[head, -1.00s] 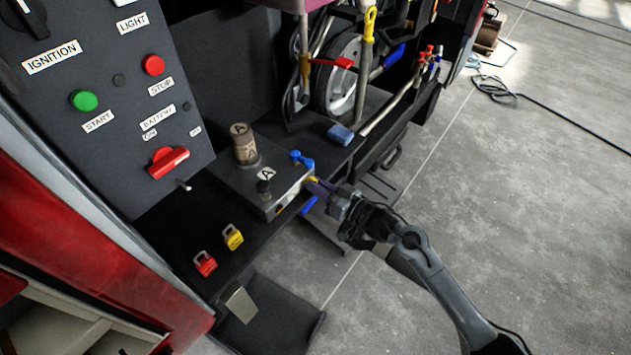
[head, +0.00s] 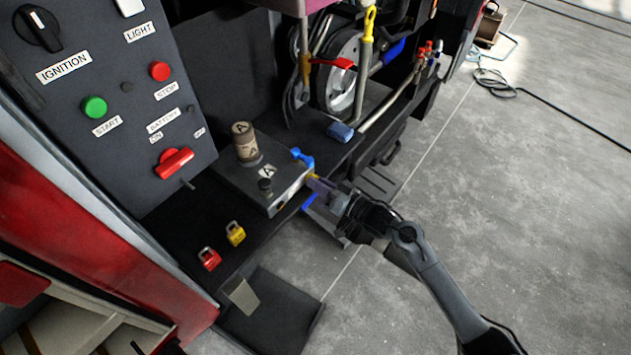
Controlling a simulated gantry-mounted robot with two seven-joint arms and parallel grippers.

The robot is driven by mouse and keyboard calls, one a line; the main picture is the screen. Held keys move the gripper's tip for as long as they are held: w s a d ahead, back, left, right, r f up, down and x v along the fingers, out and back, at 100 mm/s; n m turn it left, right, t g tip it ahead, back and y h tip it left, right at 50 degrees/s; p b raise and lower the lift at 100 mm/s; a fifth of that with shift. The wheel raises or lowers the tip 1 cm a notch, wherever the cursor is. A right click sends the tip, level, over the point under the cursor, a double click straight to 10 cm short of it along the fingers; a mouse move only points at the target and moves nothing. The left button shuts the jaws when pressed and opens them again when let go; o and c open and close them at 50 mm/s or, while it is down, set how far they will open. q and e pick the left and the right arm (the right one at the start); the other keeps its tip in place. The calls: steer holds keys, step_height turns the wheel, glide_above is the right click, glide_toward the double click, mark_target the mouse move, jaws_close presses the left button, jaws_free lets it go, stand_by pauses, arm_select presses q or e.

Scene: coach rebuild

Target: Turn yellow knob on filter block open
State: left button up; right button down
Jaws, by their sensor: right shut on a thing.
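The filter block (head: 243,187) is a grey box marked A on the dark shelf, with a brown cylinder (head: 244,143) on top. A small yellow part, the yellow knob (head: 313,177), shows at its right end. My right gripper (head: 318,186) is shut on the knob, coming in from the right; its fingers hide most of the knob, so its turn angle cannot be told. My left gripper is not in view.
A red padlock (head: 209,258) and a yellow padlock (head: 235,233) lie on the shelf in front of the block. The switch panel (head: 105,70) stands at left. A blue block (head: 340,132) and a wheel (head: 343,75) are behind. Open floor lies right.

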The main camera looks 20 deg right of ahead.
arm_select(q)
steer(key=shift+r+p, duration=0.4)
steer(key=shift+p, duration=0.1)
arm_select(e)
steer(key=shift+d+r+m, duration=0.1)
steer(key=shift+r+m, duration=0.05)
steer(key=shift+m, duration=0.25)
arm_select(q)
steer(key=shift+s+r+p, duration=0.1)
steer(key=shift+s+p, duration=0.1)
steer(key=shift+p, duration=0.25)
arm_select(e)
steer(key=shift+m, duration=0.3)
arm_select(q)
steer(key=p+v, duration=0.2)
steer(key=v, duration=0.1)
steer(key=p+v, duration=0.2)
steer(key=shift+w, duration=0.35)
arm_select(e)
steer(key=m, duration=0.4)
steer(key=shift+s+a+m, duration=0.1)
steer(key=shift+a+m, duration=0.1)
steer(key=shift+m, duration=0.1)
steer(key=shift+f, duration=0.2)
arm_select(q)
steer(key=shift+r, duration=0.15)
